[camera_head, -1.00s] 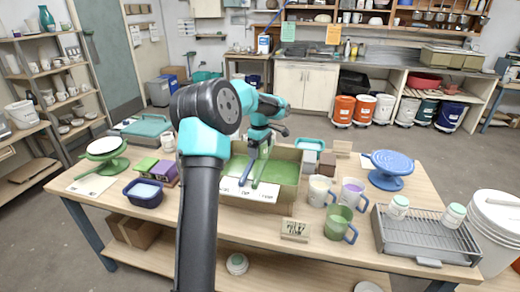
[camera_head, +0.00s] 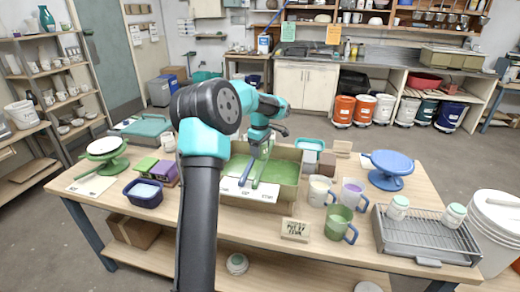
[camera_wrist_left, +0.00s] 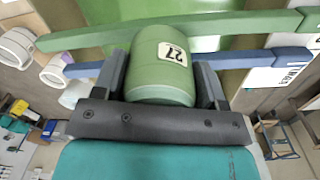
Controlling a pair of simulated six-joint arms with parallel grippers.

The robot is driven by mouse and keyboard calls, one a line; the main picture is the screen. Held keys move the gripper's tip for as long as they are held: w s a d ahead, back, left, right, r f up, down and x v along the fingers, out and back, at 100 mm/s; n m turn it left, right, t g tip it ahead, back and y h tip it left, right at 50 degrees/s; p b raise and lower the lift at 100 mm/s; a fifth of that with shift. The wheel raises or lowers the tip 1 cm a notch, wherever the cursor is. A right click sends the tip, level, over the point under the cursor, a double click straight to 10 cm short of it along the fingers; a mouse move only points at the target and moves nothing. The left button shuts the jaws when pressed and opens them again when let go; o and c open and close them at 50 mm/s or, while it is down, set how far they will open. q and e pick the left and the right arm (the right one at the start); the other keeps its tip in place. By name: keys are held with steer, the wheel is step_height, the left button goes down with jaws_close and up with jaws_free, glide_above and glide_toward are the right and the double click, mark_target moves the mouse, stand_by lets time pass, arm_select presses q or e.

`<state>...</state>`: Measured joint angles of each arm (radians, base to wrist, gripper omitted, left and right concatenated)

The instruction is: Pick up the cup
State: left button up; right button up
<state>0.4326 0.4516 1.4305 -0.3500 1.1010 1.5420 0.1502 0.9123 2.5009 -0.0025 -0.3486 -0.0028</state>
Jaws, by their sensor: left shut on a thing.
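My left gripper (camera_head: 257,152) is over the open box (camera_head: 290,205) in the middle of the table. In the left wrist view, my left gripper (camera_wrist_left: 162,88) is shut on a green, rounded cup (camera_wrist_left: 160,65) with a white label reading 27. One dark finger presses on each side of it. In the head view the held cup is hard to make out behind the gripper. A green bar (camera_wrist_left: 90,38) and a blue bar (camera_wrist_left: 240,58) run behind the cup in the wrist view. My right gripper is not in view.
A cream mug (camera_head: 319,190), a lilac mug (camera_head: 353,194) and a green mug (camera_head: 339,221) stand right of the box. A wire rack (camera_head: 430,237) holds two small jars. A blue turntable (camera_head: 389,165) stands behind the rack. A navy tub (camera_head: 143,194) is at left.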

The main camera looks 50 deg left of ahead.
arm_select(q)
steer(key=shift+c, duration=0.9)
steer(key=shift+r, duration=1.6)
steer(key=shift+s+d+r, duration=0.1)
steer(key=shift+r, duration=0.15)
steer(key=s+d+r, duration=0.1)
steer(key=s+d, duration=0.9)
steer(key=d, duration=0.2)
steer(key=shift+s+r, duration=0.15)
steer(key=shift+s, duration=0.05)
steer(key=shift+a, duration=0.1)
